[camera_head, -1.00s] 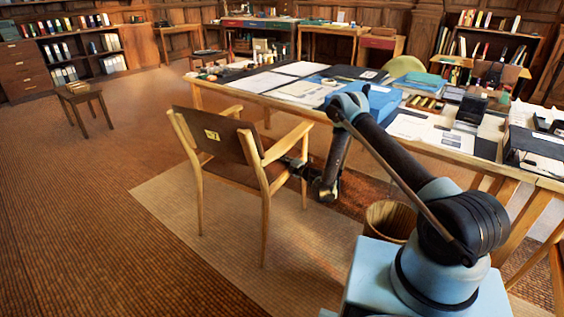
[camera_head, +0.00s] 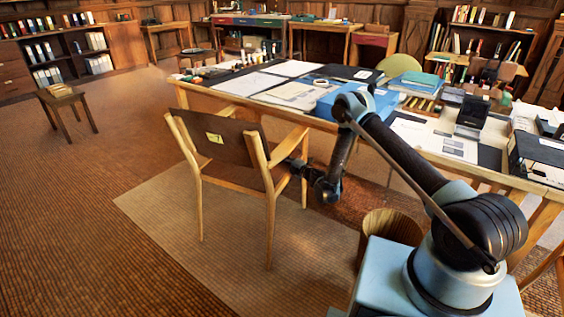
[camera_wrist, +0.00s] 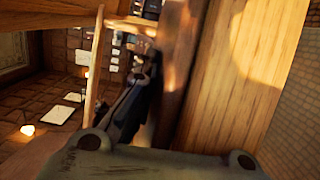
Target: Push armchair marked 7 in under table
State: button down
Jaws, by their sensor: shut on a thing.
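The armchair (camera_head: 234,141) has a pale wood frame, a dark brown back and a yellow tag reading 7. It stands upright on the floor beside the table's long near side, its back toward the camera. The table (camera_head: 182,97) has a pale wooden edge. The chair is outside the table edge, its right armrest close to it. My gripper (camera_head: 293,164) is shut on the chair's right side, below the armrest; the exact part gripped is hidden. In the wrist view, my gripper (camera_wrist: 135,105) is dark beside broad pale wood.
A wooden bin (camera_head: 391,227) stands on the floor near my base, right of the chair. A small stool (camera_head: 62,110) stands far left. Papers and a blue box (camera_head: 375,103) cover the tabletop. The floor left of the chair is clear.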

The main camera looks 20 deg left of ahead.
jog(key=shift+w+d, duration=0.15)
jog(key=shift+w, duration=0.2)
jog(key=shift+s, duration=0.1)
